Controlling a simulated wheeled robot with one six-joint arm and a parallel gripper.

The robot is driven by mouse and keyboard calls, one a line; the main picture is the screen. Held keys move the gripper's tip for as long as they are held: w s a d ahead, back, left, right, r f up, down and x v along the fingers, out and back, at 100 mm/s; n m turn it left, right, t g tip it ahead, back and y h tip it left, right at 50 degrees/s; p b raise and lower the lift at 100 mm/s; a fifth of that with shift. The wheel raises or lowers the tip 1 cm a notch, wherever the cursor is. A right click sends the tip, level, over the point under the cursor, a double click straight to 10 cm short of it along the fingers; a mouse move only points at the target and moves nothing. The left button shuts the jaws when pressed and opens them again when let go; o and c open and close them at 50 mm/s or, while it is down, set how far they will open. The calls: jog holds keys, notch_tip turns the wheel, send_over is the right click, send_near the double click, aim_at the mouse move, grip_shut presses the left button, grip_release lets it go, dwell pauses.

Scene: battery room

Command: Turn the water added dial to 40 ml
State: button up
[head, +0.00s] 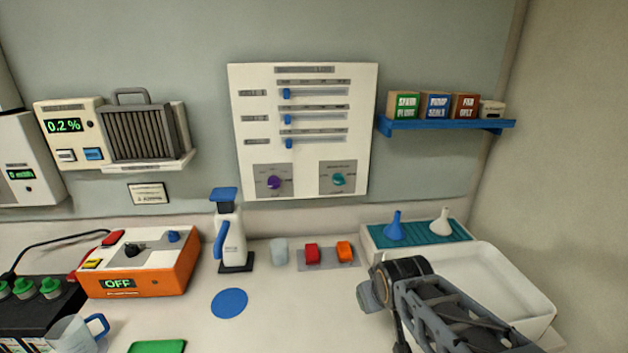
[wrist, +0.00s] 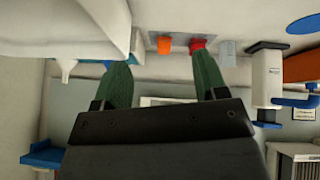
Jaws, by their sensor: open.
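A white panel (head: 303,180) hangs on the back wall with three blue sliders in rows. At its bottom are two dials: a purple dial (head: 274,182) on the left and a teal dial (head: 338,180) on the right. Their labels are too small to read, so I cannot tell which is the water added dial or its setting. My gripper (wrist: 162,62) is open and empty, its two green fingers apart in the wrist view. In the head view my arm is at the lower right, below and in front of the panel, clear of both dials. The dials do not show in the wrist view.
A white basin (head: 530,290) lies right. A blue shelf (head: 445,125) with boxes is right of the panel.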

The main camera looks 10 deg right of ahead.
jog(key=w+d+r+n+t, duration=0.1)
jog(key=w+r+n+t, duration=0.15)
jog(key=w, duration=0.45)
jog(key=w+d+r+n+t, duration=0.1)
jog(key=w+r+n+t, duration=0.15)
jog(key=w, duration=0.35)
jog(key=n+t+y+p, duration=0.2)
jog(key=n+t+y, duration=0.1)
jog(key=n+t, duration=0.35)
send_near(340, 183)
jog(key=shift+n, duration=0.35)
jog(key=w+p, duration=0.1)
jog(key=w, duration=0.2)
jog(key=w+a+p, duration=0.1)
jog(key=w, duration=0.2)
jog(key=w+p, duration=0.1)
jog(key=w, duration=0.3)
jog(key=shift+a+r, duration=0.2)
jog(key=shift+c, duration=0.4)
jog(key=c, duration=0.8)
jog(key=shift+f, duration=0.1)
jog(key=shift+c, duration=0.2)
